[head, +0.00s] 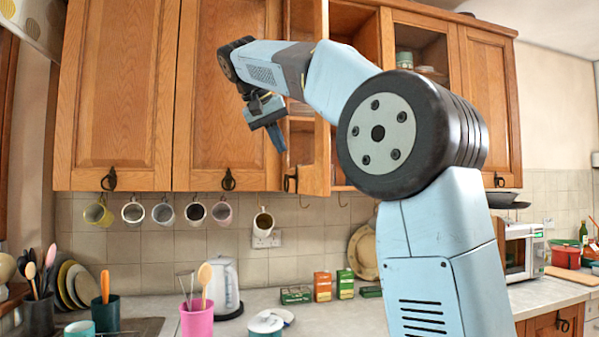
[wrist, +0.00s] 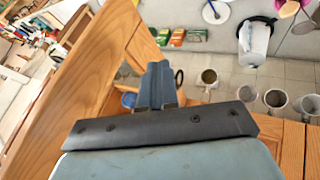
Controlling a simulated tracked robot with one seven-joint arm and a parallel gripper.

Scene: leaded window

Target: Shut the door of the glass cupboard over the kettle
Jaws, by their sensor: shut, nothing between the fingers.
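The glass cupboard's door (head: 321,100) stands open in the middle of the head view, swung out from the wooden wall cupboards and seen at a steep angle. A dark ring handle (head: 290,184) hangs at its lower end. My gripper (head: 279,141) is shut and empty, pointing down at the left of this door; contact cannot be told. In the wrist view my gripper (wrist: 156,74) points away between wooden parts, its fingers together. The white kettle (head: 226,288) stands on the counter below; it also shows in the wrist view (wrist: 256,38).
Shut wooden doors (head: 125,95) lie to the left. Several mugs (head: 163,213) hang under the cupboards. Small boxes (head: 322,286) and a pink utensil pot (head: 198,318) stand on the counter. A microwave (head: 522,250) is at the right. My arm hides part of the cupboard.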

